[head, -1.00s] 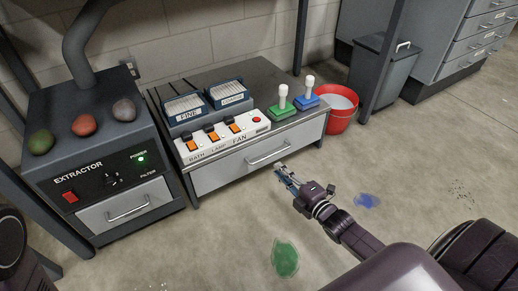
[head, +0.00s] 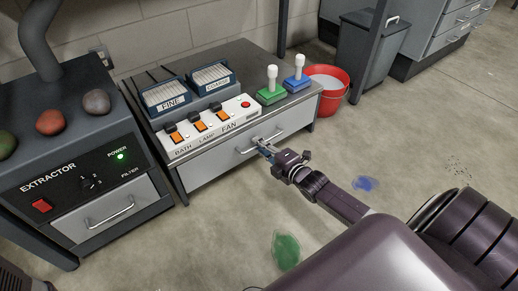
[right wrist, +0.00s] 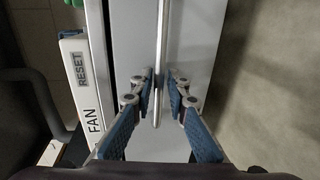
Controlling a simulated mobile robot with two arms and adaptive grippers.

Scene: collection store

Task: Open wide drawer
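The wide drawer (head: 212,168) is the light grey front under the switch panel in the head view, and it looks closed. Its bar handle (head: 246,150) runs across the front and also shows in the right wrist view (right wrist: 162,45). My right gripper (head: 262,143) is at the right part of the handle. In the right wrist view its blue-padded fingers (right wrist: 163,80) stand apart, one on each side of the bar, with a small gap visible. Whether either fingertip touches the bar cannot be told. My left gripper is not in view.
A switch panel marked FAN (head: 213,128) sits above the drawer. Green (head: 271,92) and blue (head: 296,84) stampers stand on the cabinet top. A red bucket (head: 329,92) is to the right. The extractor (head: 75,150) stands left. Floor in front is clear apart from flat stains.

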